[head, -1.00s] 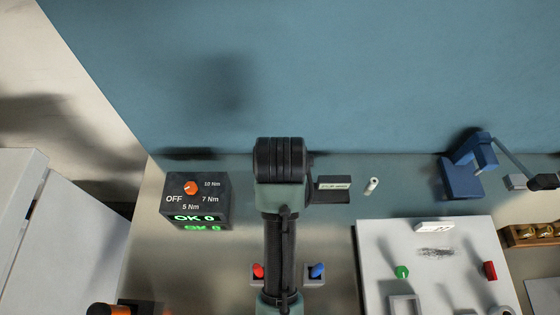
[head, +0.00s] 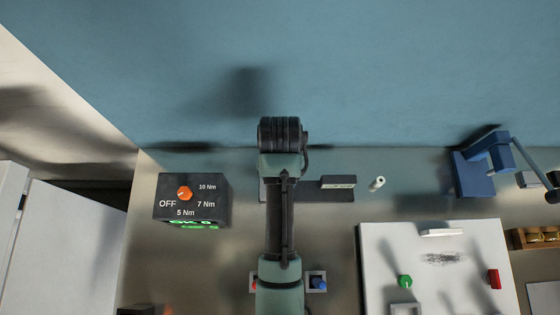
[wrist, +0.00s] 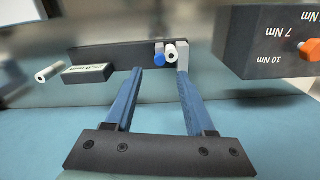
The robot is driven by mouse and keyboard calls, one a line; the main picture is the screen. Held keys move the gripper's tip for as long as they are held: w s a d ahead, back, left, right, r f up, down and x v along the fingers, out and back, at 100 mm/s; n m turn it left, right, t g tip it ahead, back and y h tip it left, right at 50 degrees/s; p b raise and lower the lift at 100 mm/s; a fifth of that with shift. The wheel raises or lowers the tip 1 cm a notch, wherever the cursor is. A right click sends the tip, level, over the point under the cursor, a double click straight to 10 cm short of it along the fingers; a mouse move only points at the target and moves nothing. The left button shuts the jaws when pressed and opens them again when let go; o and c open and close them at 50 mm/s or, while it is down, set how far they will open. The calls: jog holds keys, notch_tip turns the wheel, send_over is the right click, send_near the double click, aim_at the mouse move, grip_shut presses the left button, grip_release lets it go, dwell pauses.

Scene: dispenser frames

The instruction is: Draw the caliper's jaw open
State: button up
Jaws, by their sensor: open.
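The caliper appears to be the dark bar (wrist: 112,56) across the upper middle of the wrist view, with a grey upright jaw (wrist: 183,56) at its right end. A blue knob (wrist: 159,60) and a white round piece with a dark hole (wrist: 171,52) sit just left of that jaw. My gripper (wrist: 158,72) has two blue fingers, spread apart and empty. Their tips are at the bar's near side, either side of the knob and white piece; contact cannot be told. In the head view the dark bar (head: 318,195) is partly hidden by my arm, and my fingers are hidden.
A dark torque box (head: 193,200) with an orange dial stands left. A labelled block (head: 338,182) and loose white cylinder (head: 377,183) lie right of my arm. A blue stand (head: 475,172) and white board (head: 440,265) are further right. The blue wall is close behind.

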jog(key=shift+f+p, duration=0.3)
jog(key=shift+f, duration=2.8)
grip_shut()
